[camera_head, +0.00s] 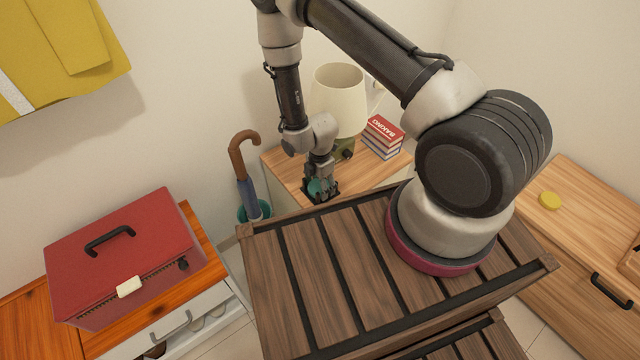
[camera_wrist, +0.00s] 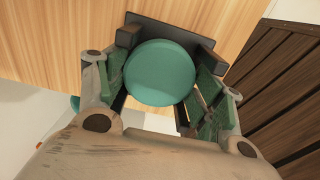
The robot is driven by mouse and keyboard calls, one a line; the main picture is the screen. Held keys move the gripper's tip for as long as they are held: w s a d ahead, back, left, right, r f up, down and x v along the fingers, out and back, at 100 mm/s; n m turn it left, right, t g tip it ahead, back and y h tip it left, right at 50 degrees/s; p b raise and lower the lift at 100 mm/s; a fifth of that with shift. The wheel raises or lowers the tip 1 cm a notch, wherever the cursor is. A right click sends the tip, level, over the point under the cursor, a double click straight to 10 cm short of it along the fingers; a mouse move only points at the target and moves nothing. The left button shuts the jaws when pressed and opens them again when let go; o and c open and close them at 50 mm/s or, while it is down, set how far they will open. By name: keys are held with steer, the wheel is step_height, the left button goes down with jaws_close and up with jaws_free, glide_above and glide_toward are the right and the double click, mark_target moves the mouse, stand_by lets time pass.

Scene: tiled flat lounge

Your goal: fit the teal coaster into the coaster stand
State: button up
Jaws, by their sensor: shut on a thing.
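The teal coaster (camera_wrist: 160,73) is round and sits between the two fingers of my gripper (camera_wrist: 158,80) in the wrist view. My gripper is shut on it at its left and right edges. A dark coaster stand (camera_wrist: 175,33) shows just behind and around the coaster, on the light wooden top. I cannot tell whether the coaster is seated in it or just above it. In the head view my gripper (camera_head: 320,178) points down at the front of the small back cabinet (camera_head: 285,168), with a bit of teal showing; the stand is mostly hidden there.
An umbrella (camera_head: 246,180) leans at the left. A slatted wooden crate (camera_head: 320,265) is in front.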

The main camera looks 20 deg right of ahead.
steer(key=shift+f, duration=0.15)
steer(key=o, duration=1)
steer(key=d+r+m+t, duration=0.1)
steer(key=d+r+m, duration=0.15)
steer(key=r, duration=1.05)
steer(key=d+r+m, duration=0.2)
steer(key=r+m, duration=0.2)
steer(key=r, duration=1)
steer(key=d+r+m+t, duration=0.1)
steer(key=d+r+m, duration=0.15)
steer(key=r, duration=1.05)
steer(key=s+d+r+m, duration=0.2)
steer(key=s+r+m, duration=0.2)
steer(key=s+r, duration=0.2)
steer(key=s+d+r+m+t, duration=0.1)
steer(key=s+d+r+m, duration=0.2)
steer(key=s+r, duration=0.3)
steer(key=s+d+r+m+t, duration=0.1)
steer(key=s+d+r+m, duration=0.2)
steer(key=s+r+m, duration=0.2)
steer(key=shift+s+r+m, duration=0.15)
steer(key=shift+s+r, duration=0.15)
steer(key=shift+s, duration=0.25)
steer(key=shift+s+r+m, duration=0.15)
steer(key=shift+s+r, duration=0.1)
steer(key=shift+s, duration=0.25)
